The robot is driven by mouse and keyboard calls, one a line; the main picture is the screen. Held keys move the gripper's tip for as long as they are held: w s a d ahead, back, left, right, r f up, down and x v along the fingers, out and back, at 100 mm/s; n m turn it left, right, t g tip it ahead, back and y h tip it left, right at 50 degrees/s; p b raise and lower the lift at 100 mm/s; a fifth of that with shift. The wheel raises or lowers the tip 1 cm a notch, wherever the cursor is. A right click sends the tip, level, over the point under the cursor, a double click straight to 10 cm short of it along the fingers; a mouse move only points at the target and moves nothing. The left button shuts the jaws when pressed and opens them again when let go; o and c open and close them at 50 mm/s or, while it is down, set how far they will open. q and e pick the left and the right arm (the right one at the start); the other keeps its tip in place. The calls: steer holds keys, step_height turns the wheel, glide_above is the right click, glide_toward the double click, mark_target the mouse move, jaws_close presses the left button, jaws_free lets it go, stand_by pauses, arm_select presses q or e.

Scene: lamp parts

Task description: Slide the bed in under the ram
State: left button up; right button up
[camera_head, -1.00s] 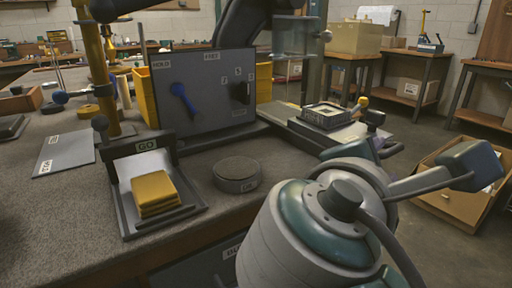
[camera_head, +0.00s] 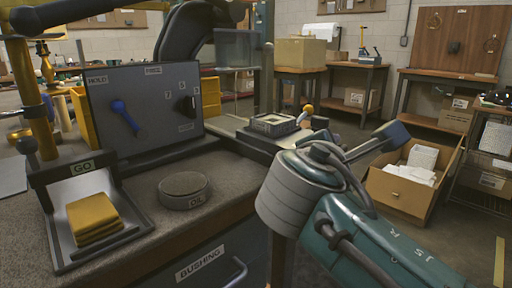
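The bed appears to be the low dark slide with a square, pale-topped block (camera_head: 273,124) at the right rear of the bench. A post with an orange knob (camera_head: 308,109) stands at its right end. A thick dark curved frame (camera_head: 190,32) rises behind the grey panel; I cannot make out the ram itself. My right arm, grey and teal, comes in from the lower right and reaches toward the bed's right end. Dark parts that may be my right gripper (camera_head: 320,124) show beside the knob, mostly hidden behind the wrist. Whether they touch it is unclear. My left gripper is out of view.
A grey panel (camera_head: 145,105) with a blue lever and black switch stands on the bench. In front are a GO tray (camera_head: 63,220) with yellow cloths and a round OIL tin (camera_head: 184,190). An open carton (camera_head: 405,190) stands on the floor at right.

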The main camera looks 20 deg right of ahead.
jaws_close()
